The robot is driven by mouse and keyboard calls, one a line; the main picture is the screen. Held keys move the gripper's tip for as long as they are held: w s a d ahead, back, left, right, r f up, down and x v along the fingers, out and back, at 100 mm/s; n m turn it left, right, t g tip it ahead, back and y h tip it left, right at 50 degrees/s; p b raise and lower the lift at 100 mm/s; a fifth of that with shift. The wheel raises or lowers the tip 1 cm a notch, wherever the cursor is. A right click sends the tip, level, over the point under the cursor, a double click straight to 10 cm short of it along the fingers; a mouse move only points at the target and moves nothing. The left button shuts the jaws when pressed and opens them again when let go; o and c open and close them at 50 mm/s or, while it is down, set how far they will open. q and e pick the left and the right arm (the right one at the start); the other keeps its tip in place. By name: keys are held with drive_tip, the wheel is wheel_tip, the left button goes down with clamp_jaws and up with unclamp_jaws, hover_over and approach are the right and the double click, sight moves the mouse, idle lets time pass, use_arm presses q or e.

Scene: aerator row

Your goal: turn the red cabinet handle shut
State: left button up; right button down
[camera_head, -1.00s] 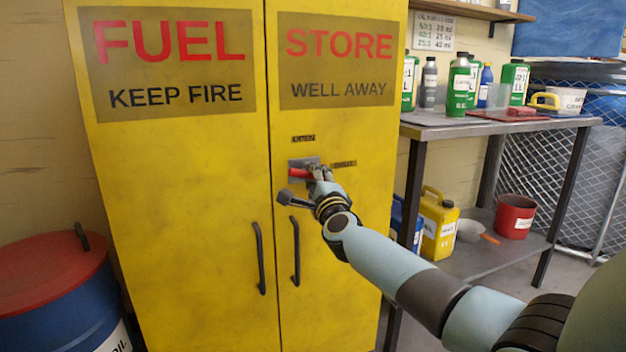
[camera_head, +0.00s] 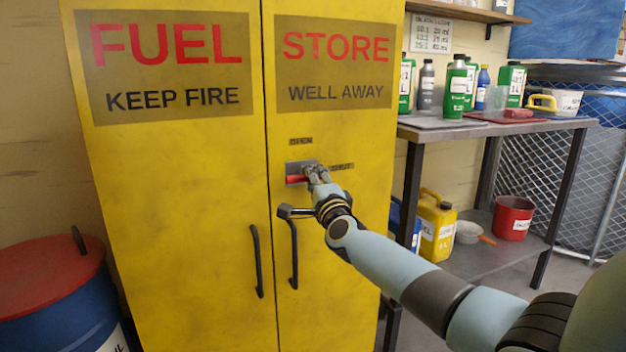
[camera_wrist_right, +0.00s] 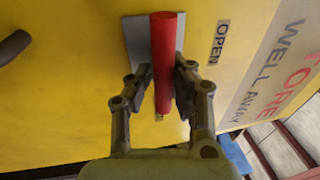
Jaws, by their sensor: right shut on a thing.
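The red handle (camera_head: 296,180) sits on a grey plate (camera_head: 293,168) on the right door of the yellow cabinet (camera_head: 190,230). In the head view it lies roughly level, between the OPEN label (camera_head: 301,141) above and the SHUT label (camera_head: 342,166) at the right. My right gripper (camera_head: 314,173) is shut on the handle and hides part of it. In the right wrist view its fingers (camera_wrist_right: 164,82) flank the red bar (camera_wrist_right: 164,55), one on each side. My left gripper is not in view.
Two black door pulls (camera_head: 256,262) (camera_head: 293,253) stand below the handle. A blue drum with a red lid (camera_head: 50,275) is at the left. A metal bench (camera_head: 480,132) with bottles stands close to the cabinet's right side.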

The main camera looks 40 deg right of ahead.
drive_tip(key=c, duration=1.2)
unclamp_jaws()
drive_tip(key=shift+a+r, duration=0.15)
drive_tip(key=shift+r, duration=0.25)
drive_tip(key=shift+w+a+f, duration=0.1)
drive_tip(key=shift+a+f, duration=0.05)
drive_tip(key=shift+a, duration=0.05)
drive_tip(key=shift+s+f, duration=0.15)
drive_tip(key=shift+s, duration=0.2)
drive_tip(key=v, duration=1.1)
drive_tip(key=shift+s+a, duration=0.15)
